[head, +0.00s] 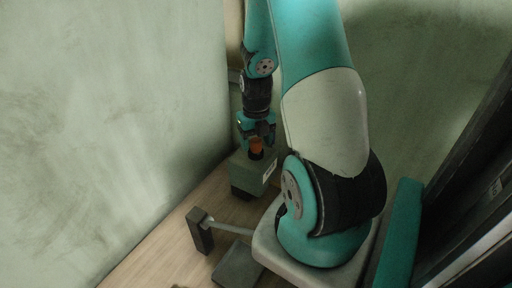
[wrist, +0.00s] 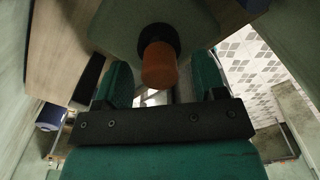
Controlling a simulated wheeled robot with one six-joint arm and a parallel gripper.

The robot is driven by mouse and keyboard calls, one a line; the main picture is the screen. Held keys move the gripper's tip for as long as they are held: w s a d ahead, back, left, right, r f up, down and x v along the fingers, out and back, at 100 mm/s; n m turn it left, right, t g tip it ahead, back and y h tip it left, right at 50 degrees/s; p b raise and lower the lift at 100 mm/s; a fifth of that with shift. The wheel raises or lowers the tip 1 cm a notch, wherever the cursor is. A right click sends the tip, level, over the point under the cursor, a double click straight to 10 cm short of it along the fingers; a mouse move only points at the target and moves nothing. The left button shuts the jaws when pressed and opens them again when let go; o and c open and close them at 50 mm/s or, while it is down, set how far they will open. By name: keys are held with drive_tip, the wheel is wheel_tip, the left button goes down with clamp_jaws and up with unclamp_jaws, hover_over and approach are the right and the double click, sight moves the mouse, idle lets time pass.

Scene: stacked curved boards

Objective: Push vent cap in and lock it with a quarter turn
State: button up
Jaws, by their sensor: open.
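The orange vent cap (head: 256,146) sits on a black collar on top of a grey-green box (head: 262,176) in the head view. In the wrist view the cap (wrist: 159,66) stands out from its dark collar (wrist: 158,36), with the box face (wrist: 115,22) behind it. My gripper (head: 259,134) is just above the cap, pointing down. In the wrist view my gripper's green fingers (wrist: 162,84) are apart, one on each side of the cap. I cannot tell whether either finger touches it. The cap's far side is hidden.
The box stands on a wooden surface (head: 180,240) close to a pale green wall (head: 110,110). A dark block with a grey rod (head: 201,230) lies nearer. A white label (head: 269,171) is on the box. Bare wood shows left of the box in the wrist view.

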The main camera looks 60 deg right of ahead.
sight(256, 140)
drive_tip(key=shift+r, duration=0.1)
wheel_tip(256, 140, up, 17)
drive_tip(key=p, duration=1.5)
drive_tip(key=shift+r, duration=0.15)
